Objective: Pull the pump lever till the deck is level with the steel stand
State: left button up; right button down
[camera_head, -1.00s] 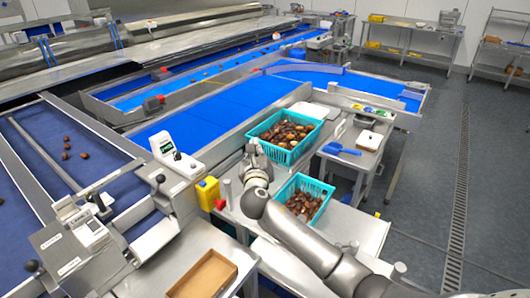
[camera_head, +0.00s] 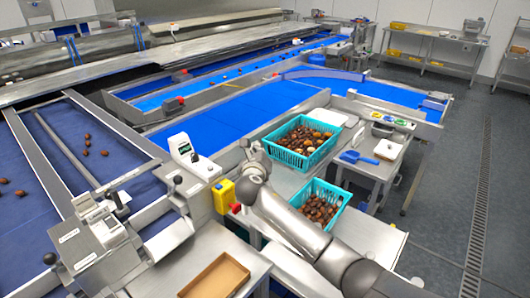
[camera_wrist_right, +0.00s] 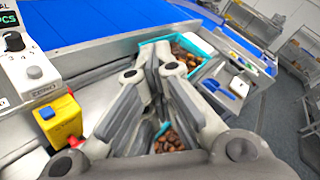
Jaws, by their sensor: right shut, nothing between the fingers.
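My right gripper (camera_head: 248,150) is shut and empty. It hangs in front of the blue belt, left of the upper teal crate (camera_head: 272,152). In the right wrist view its fingertips (camera_wrist_right: 152,68) meet, with nothing between them. A steel surface (camera_head: 287,182) carries the upper crate of dates. A second teal crate (camera_head: 325,228) of dates stands nearer, by another steel surface (camera_head: 372,236). I cannot tell which surface is the deck and which is the stand, or whether they are level. I cannot clearly make out the pump lever. My left gripper is out of view.
A yellow box (camera_head: 221,197) with a red part stands left of my right arm; it also shows in the wrist view (camera_wrist_right: 58,122). A grey control unit (camera_head: 190,158) is behind it. A brown tray (camera_head: 240,272) lies in front. Grey floor (camera_head: 438,212) is clear at the right.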

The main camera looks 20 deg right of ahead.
jog(key=shift+a+f, duration=0.2)
jog(key=shift+m+t, duration=0.7)
jog(key=shift+m, duration=0.1)
jog(key=s, duration=0.1)
jog(key=s+d+r, duration=0.1)
jog(key=s+d, duration=0.1)
jog(key=s, duration=0.1)
jog(key=shift+d+r, duration=0.15)
jog(key=shift+d, duration=0.1)
jog(key=s+b, duration=0.1)
jog(key=s+d+m+b, duration=0.1)
jog(key=s+d+m+t+h+b, duration=0.1)
jog(key=s, duration=0.1)
jog(key=shift+d+r, duration=0.1)
jog(key=shift+d, duration=0.05)
